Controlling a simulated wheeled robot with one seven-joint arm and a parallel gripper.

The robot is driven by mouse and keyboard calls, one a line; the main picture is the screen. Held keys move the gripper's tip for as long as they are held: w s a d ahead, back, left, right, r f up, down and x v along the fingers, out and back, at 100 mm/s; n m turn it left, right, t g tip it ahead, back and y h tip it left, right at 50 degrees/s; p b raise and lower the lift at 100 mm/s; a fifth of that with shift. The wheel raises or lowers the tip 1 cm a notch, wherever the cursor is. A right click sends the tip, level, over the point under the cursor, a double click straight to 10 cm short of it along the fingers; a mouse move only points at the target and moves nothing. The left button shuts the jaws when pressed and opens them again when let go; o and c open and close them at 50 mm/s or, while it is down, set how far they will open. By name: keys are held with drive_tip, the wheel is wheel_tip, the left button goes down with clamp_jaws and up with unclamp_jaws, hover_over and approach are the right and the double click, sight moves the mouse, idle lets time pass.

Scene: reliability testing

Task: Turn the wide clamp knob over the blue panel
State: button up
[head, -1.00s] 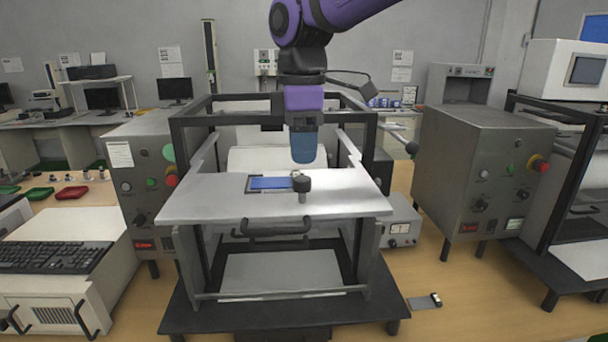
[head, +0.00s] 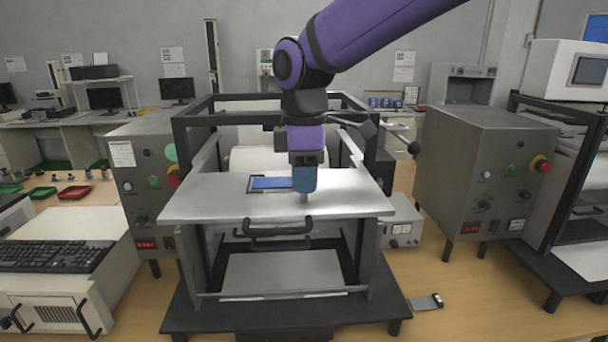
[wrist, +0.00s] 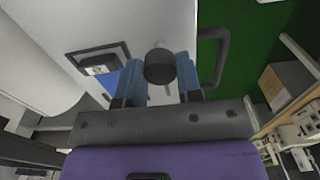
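The blue panel (head: 271,183) lies in a dark frame on the white plate (head: 215,205); in the wrist view part of it (wrist: 107,84) shows beside a dark clamp piece (wrist: 100,66). The round black clamp knob (wrist: 160,66) is between my gripper's blue fingers (wrist: 160,78) in the wrist view. In the head view my gripper (head: 304,183) points straight down at the panel's right and covers the knob's head; only the grey stem (head: 304,198) shows below. The fingers are apart, one on each side of the knob. I cannot tell whether they touch it.
A black handle (head: 275,229) is on the plate's front edge. A dark frame (head: 186,130) surrounds the fixture. Grey control boxes stand left (head: 150,185) and right (head: 485,170). The plate's left and front areas are clear.

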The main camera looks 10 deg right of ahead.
idle(0.3)
drive_tip(key=m, duration=0.4)
drive_tip(key=shift+m, duration=0.4)
drive_tip(key=m, duration=0.4)
drive_tip(key=shift+m, duration=0.3)
drive_tip(key=m, duration=0.4)
drive_tip(key=shift+m, duration=2.2)
drive_tip(key=o, duration=0.9)
drive_tip(key=shift+o, duration=0.2)
